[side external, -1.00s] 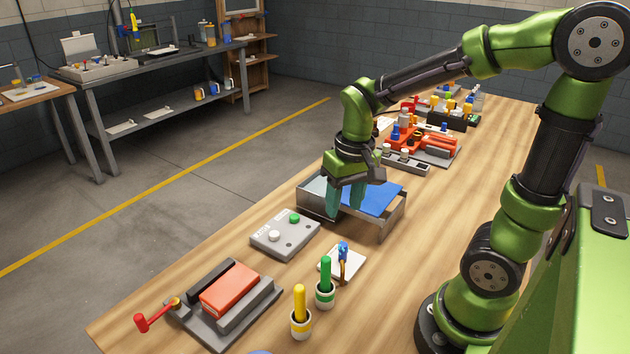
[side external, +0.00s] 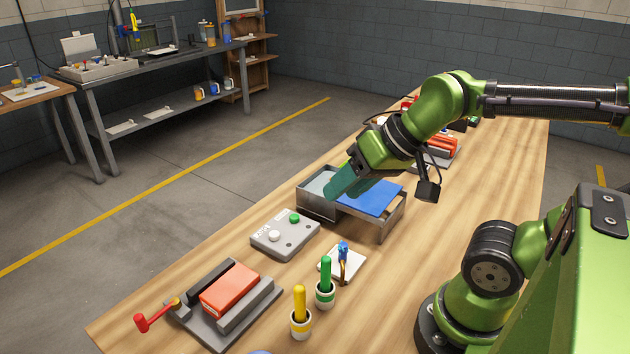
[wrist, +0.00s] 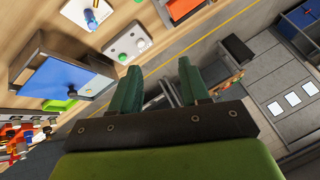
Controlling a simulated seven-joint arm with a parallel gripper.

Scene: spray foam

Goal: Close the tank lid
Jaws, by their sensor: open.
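The tank is a low grey metal box (side external: 316,208) on the wooden table. Its flat blue lid (side external: 372,197) covers the right part of the box, and the left part is uncovered. The blue lid also shows at the left in the wrist view (wrist: 62,84). My gripper (side external: 333,187) is tilted, its green fingers pointing down and left above the uncovered part of the tank. In the wrist view my gripper (wrist: 158,72) has its fingers apart with nothing between them. I cannot tell whether a finger touches the tank or lid.
A grey panel with green and white buttons (side external: 285,234) sits just in front of the tank. Nearer are a small white pad (side external: 342,264), yellow (side external: 300,306) and green (side external: 325,280) handles in cups, and a red block fixture (side external: 229,290). More fixtures stand behind.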

